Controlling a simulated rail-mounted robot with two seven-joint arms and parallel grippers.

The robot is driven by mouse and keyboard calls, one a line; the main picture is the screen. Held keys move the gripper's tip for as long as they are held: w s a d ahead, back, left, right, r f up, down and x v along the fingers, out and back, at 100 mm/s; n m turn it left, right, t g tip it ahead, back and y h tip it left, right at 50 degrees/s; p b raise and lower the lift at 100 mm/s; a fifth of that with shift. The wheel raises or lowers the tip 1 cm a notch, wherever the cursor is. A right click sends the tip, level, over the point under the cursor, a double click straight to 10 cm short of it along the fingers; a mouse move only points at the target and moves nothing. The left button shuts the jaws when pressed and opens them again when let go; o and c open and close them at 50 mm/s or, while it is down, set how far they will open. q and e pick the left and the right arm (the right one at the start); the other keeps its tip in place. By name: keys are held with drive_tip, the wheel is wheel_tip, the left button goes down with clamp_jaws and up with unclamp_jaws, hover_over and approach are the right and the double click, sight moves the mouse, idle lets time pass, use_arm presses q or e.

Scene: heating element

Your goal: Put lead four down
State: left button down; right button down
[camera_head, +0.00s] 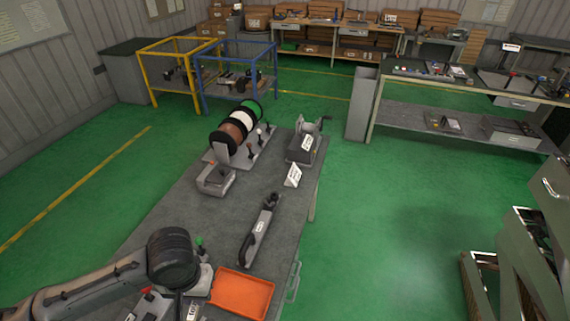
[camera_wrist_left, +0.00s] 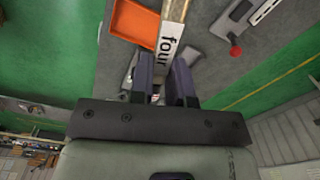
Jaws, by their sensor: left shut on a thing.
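Lead four (camera_wrist_left: 169,42) shows in the left wrist view as a narrow pale strip with a white label reading "four". My left gripper (camera_wrist_left: 161,70) is shut on it, a dark finger on either side, and the strip sticks out past the fingertips. In the head view the orange tray (camera_head: 242,292) lies at the table's near end, just right of my left wrist. My left fingers and the lead are hidden or unclear there. My right gripper is out of view.
The grey table (camera_head: 205,218) holds a long black-and-grey tool (camera_head: 259,231), a small grey box (camera_head: 215,181), a spool rack (camera_head: 238,126), a crank device (camera_head: 306,143) and a white card (camera_head: 293,176). The table's middle is partly clear. Drawers (camera_head: 552,190) stand open at right.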

use_arm(q)
drive_tip(key=w+r, duration=0.4)
drive_tip(key=r, duration=0.5)
drive_tip(key=s+r+p, duration=0.8)
drive_tip(key=r+p, duration=0.1)
drive_tip(key=p, duration=0.4)
drive_tip(key=shift+s+a+r, duration=0.25)
drive_tip(key=shift+s+r, duration=0.05)
drive_tip(key=shift+d, duration=0.1)
